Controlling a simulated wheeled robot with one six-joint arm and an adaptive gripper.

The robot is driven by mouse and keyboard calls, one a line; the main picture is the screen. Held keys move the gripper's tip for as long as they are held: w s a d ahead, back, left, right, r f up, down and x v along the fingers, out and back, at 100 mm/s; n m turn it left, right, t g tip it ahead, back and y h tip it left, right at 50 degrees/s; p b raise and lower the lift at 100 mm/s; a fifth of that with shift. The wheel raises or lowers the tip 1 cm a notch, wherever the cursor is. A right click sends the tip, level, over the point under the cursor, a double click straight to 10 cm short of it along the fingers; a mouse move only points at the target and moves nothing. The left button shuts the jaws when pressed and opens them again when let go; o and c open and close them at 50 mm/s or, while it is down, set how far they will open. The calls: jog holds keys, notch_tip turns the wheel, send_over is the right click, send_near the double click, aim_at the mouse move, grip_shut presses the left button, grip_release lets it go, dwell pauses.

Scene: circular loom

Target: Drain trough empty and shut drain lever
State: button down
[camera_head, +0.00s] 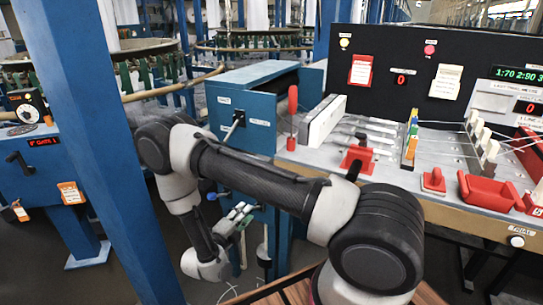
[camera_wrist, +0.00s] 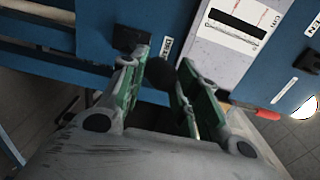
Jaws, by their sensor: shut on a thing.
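The trough (camera_head: 228,84) is a blue open-topped box left of the workbench. Its inside looks dark, and I cannot tell whether any liquid is in it. My gripper (camera_head: 240,214) is low in front of the blue cabinet under the trough. In the wrist view my gripper (camera_wrist: 166,70) has its two green-padded fingers on either side of a dark round knob, the drain lever (camera_wrist: 158,72), and is shut on it. A small white label, partly legible, stands right above the knob. The lever's shaft is hidden by the fingers.
A blue post (camera_head: 95,130) stands close left of my arm. The workbench (camera_head: 460,225) with red fixtures lies at right. A red-handled lever (camera_head: 292,110) rises at its left end. A white slotted panel (camera_wrist: 235,35) is right of the knob in the wrist view.

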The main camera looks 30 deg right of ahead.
jog(key=c, duration=1)
grip_release()
jog(key=shift+w+d+r, duration=0.2)
jog(key=shift+d, duration=0.1)
jog(key=shift+c, duration=0.2)
jog(key=shift+f, duration=0.1)
jog(key=v, duration=0.8)
jog(key=shift+a, duration=0.15)
jog(key=shift+s, duration=0.1)
